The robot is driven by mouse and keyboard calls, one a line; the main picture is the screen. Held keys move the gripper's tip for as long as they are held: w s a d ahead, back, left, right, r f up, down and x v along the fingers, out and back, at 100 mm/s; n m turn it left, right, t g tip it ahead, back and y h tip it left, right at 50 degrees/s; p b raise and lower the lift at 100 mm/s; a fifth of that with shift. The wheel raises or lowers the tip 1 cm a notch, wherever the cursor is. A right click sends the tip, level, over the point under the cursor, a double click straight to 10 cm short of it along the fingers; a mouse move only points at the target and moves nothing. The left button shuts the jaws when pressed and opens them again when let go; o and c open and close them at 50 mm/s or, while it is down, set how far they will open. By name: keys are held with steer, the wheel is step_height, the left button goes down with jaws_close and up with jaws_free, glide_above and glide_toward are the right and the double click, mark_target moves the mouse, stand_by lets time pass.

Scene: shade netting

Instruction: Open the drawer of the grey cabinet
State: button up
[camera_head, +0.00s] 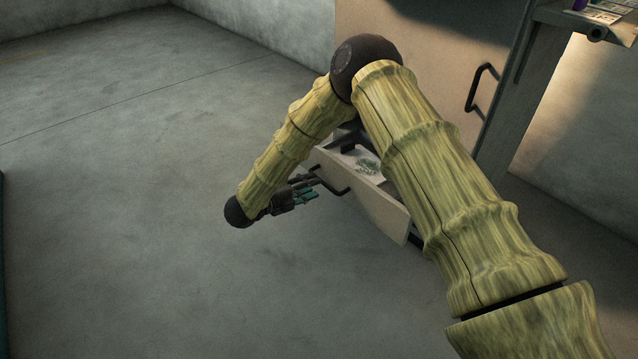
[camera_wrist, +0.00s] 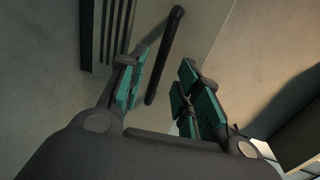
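The cabinet (camera_head: 432,42) stands at the upper right of the head view, its front pale beige-grey. Its low drawer (camera_head: 375,203) is pulled out, with its inside partly visible behind the front panel. My arm hides part of the drawer and cabinet. The drawer's dark bar handle (camera_head: 338,192) also shows in the wrist view (camera_wrist: 163,55). My gripper (camera_head: 306,194) is at this handle, left of the drawer front. In the wrist view its teal-padded fingers (camera_wrist: 163,88) are spread, with the handle seen between them. The handle appears clear of both pads; contact cannot be told for certain.
A leafy-patterned flat item (camera_head: 368,167) lies in the drawer. Another dark handle (camera_head: 481,88) is on the cabinet's upper front. A ledge (camera_head: 560,17) with small items is at the top right. The floor (camera_head: 130,200) to the left is clear.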

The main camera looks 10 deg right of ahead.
steer(key=v, duration=0.6)
steer(key=shift+a, duration=0.1)
stand_by(0.3)
steer(key=s+d+f+n+t+y, duration=0.1)
steer(key=s+d+f+n+y, duration=0.35)
steer(key=s+f+n, duration=0.4)
steer(key=s+d+f+n+t+y, duration=0.1)
steer(key=s+d+f+n+y, duration=0.35)
steer(key=f+n, duration=0.65)
steer(key=s+d+f+n+g+y, duration=0.25)
steer(key=s+n+g, duration=0.25)
steer(key=s, duration=1.2)
steer(key=s+d+f+n+g+y, duration=0.15)
steer(key=s+n+g+y, duration=0.35)
steer(key=s, duration=1.2)
step_height(320, 180, up, 37)
steer(key=t+h+p, duration=0.1)
steer(key=h+p, duration=0.1)
steer(key=p, duration=3.5)
steer(key=shift+w+d+n+h, duration=0.35)
steer(key=shift+w+d, duration=0.05)
steer(key=shift+r, duration=0.1)
